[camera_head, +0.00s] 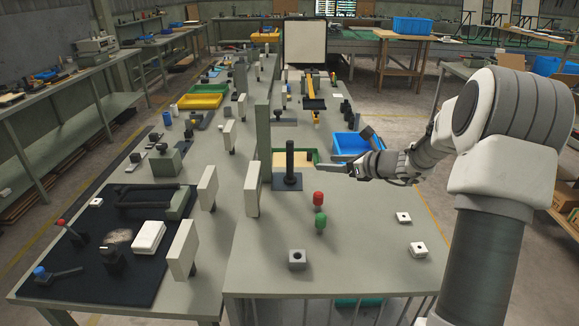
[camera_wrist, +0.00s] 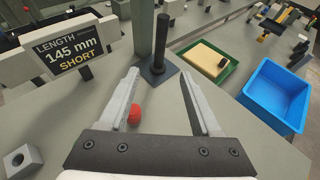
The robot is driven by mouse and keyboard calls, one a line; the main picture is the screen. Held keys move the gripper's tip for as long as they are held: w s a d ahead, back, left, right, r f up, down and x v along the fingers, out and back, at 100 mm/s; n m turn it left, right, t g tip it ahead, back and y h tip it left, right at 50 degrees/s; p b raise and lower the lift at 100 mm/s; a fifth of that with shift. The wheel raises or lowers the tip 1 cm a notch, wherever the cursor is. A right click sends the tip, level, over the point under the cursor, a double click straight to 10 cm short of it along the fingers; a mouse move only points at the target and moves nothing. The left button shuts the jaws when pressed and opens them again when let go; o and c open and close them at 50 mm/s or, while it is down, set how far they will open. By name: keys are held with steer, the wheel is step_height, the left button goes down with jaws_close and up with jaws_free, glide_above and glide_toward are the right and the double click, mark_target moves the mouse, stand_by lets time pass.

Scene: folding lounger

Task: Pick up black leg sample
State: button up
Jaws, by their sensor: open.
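The black leg sample (camera_head: 290,160) stands upright on a dark square base on the workbench. In the wrist view the black leg sample (camera_wrist: 160,42) rises beyond my fingertips, near the top centre. My gripper (camera_head: 328,168) is to the right of the leg in the head view, with its fingers pointing left. In the wrist view my gripper (camera_wrist: 160,78) is open, with nothing held between its two fingers. The fingertips look apart from the leg, and the leg base lies just past them.
A red knob (camera_head: 318,198) and a green knob (camera_head: 320,222) stand in front of the leg. A blue bin (camera_head: 350,145) and a green-edged tray (camera_wrist: 229,72) lie right. A length sign (camera_wrist: 70,55) stands left.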

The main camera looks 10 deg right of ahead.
mark_target(292, 158)
steer(key=x, duration=1.2)
steer(key=shift+a+p, duration=0.1)
steer(key=shift+p, duration=0.25)
steer(key=w, duration=0.1)
steer(key=w+a, duration=0.1)
steer(key=w+a+p, duration=0.1)
steer(key=shift+w+a+f, duration=0.1)
steer(key=shift+w+f, duration=0.15)
steer(key=shift+w+a+f, duration=0.25)
steer(key=shift+w, duration=0.25)
jaws_close()
